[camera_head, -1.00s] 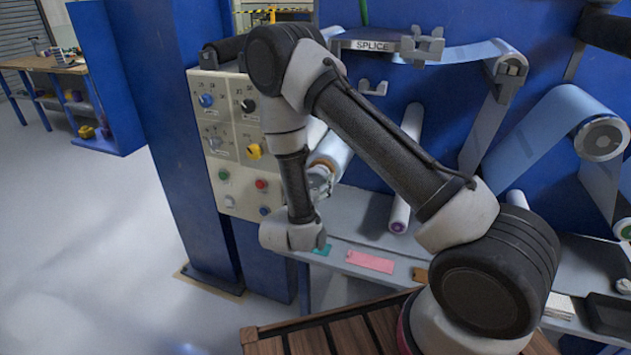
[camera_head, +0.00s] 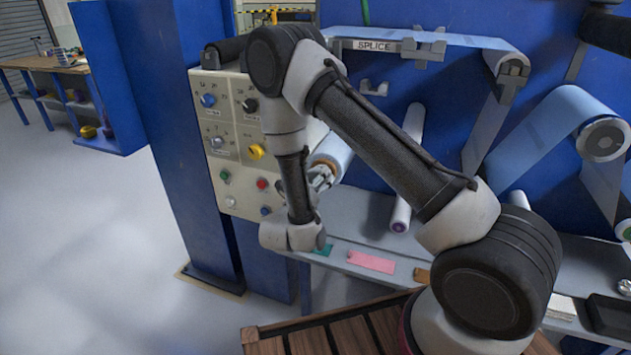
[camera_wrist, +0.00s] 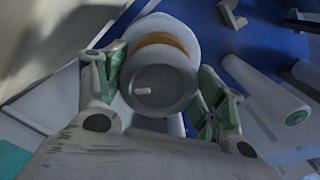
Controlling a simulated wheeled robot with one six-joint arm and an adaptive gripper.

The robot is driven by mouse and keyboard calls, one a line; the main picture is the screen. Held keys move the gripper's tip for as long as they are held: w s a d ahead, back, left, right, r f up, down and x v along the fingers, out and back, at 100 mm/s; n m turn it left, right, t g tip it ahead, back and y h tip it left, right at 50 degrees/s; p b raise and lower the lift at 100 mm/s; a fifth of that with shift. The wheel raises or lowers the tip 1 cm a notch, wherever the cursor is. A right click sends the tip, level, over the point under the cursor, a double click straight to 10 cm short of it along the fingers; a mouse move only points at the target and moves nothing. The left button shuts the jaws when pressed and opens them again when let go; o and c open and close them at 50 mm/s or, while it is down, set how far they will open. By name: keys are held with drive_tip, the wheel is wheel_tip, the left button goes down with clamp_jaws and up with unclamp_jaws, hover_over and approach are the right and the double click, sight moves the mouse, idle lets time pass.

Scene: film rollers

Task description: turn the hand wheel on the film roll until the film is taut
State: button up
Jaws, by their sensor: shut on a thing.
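The film roll (camera_head: 333,151) is a pale cylinder beside the control panel, partly hidden by my arm. Its hand wheel (camera_wrist: 160,88) is a grey round knob with a small white mark, in front of an orange ring in the wrist view. My gripper (camera_wrist: 162,76) is shut on the hand wheel, one green-padded finger on each side. In the head view my gripper (camera_head: 321,176) shows only in part behind my forearm. The film (camera_head: 468,41) runs nearly straight from the SPLICE plate (camera_head: 374,46) to the upper right roller, without a clear sag.
The control panel (camera_head: 228,128) with knobs and buttons stands left of the roll. Below lies a grey shelf (camera_head: 345,213) with a pink strip (camera_head: 371,262). A bare roller (camera_head: 408,165) stands to the right. Open floor lies left.

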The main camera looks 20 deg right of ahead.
idle(0.4)
drive_tip(key=o, duration=1)
drive_tip(key=v, duration=1.2)
